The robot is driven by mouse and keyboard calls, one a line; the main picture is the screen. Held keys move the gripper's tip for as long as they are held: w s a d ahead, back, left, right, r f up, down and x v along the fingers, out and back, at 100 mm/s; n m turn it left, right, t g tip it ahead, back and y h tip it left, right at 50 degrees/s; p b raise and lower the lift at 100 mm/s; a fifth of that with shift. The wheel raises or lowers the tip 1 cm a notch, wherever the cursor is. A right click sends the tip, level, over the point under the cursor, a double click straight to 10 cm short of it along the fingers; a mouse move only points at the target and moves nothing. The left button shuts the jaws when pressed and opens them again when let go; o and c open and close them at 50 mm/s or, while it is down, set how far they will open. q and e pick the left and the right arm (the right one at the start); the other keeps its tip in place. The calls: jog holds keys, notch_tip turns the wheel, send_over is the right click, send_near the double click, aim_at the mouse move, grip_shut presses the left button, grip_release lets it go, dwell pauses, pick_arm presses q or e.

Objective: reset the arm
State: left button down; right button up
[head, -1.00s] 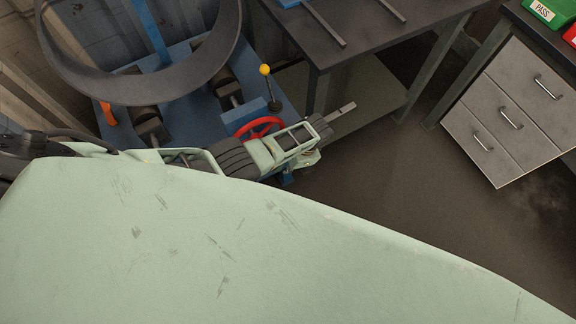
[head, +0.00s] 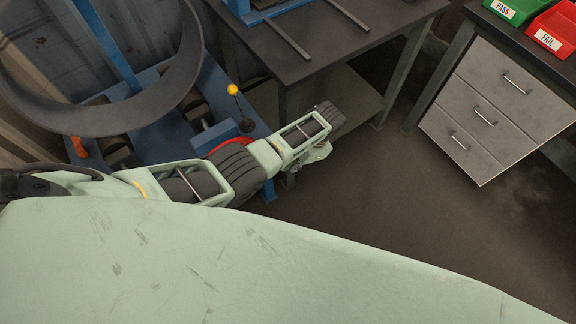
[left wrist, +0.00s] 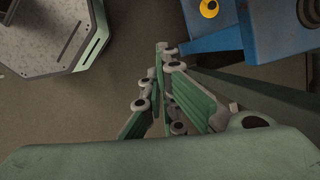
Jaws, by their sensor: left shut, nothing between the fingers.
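My left arm comes in from the left in the head view, low over the blue machine. Its pale green and dark wrist end (head: 325,115) reaches past the machine's right side; the fingers are not clear there. In the left wrist view my left gripper (left wrist: 164,50) has green-padded fingers drawn together at the tips. They are shut, with nothing between them, above the brown floor. My right gripper is in neither view.
The blue machine (head: 150,135) has a large dark ring (head: 110,125), a yellow-knobbed lever (head: 232,90) and a red wheel, mostly covered by my arm. A dark table (head: 360,60) stands behind. A drawer cabinet (head: 485,110) stands right. The floor (head: 400,200) between is clear.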

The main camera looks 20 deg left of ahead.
pick_arm(q)
jog(key=s+a+f+n+h, duration=0.1)
jog(key=s+a+f+n, duration=0.1)
jog(key=s+f, duration=0.8)
jog(key=s+a+f+n+h, duration=0.1)
jog(key=s+a+f+h, duration=0.1)
jog(key=s+f, duration=0.7)
jog(key=s+a+f+n+t, duration=0.1)
jog(key=s+a+f, duration=0.1)
jog(key=s, duration=0.5)
jog(key=s+a+f+n+t, duration=0.1)
jog(key=s+a+f, duration=0.1)
jog(key=s, duration=0.5)
jog(key=s+a+f+n, duration=0.2)
jog(key=s+a, duration=0.1)
jog(key=s, duration=0.5)
jog(key=shift+a+f+t, duration=0.25)
jog(key=shift+a+t, duration=0.15)
